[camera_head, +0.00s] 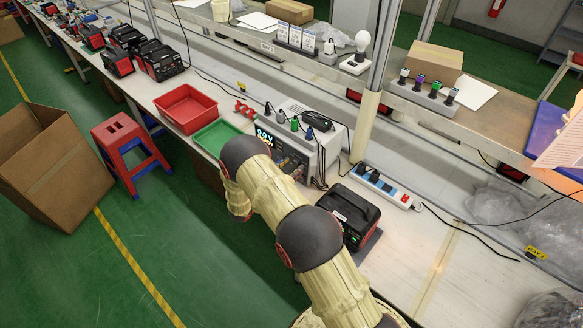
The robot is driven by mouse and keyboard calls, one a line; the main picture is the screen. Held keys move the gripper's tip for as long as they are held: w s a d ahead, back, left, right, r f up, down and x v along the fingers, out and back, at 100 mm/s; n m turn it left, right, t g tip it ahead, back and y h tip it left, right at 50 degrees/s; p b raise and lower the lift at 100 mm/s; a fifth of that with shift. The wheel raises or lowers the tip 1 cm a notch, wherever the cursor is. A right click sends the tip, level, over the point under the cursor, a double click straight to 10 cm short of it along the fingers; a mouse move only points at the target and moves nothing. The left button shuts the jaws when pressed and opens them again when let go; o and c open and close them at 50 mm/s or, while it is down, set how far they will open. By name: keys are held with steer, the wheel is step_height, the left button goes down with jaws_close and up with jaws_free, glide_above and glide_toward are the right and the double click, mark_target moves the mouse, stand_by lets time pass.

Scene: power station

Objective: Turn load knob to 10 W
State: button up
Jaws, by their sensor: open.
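A grey bench instrument (305,143) stands on the long workbench. Its lit display (265,137) reads about 0.0 V, and smaller text below is too small to read. The front panel faces the lower left, and my arm covers part of it. The load knob cannot be made out clearly among the small parts to the right of the display. My arm reaches from the bottom edge up to the panel and bends there. My gripper cannot be made out; the arm's own links hide the area in front of the panel.
A green tray (214,137) and a red tray (186,108) sit left of the instrument. A black and red power unit (349,215) and a power strip (382,187) stand to its right. A red and blue stool (128,150) and a cardboard box (48,170) stand on the floor.

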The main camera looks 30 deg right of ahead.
steer(key=shift+w+d, duration=0.1)
steer(key=shift+d, duration=0.15)
steer(key=shift+c, duration=0.6)
steer(key=c, duration=1)
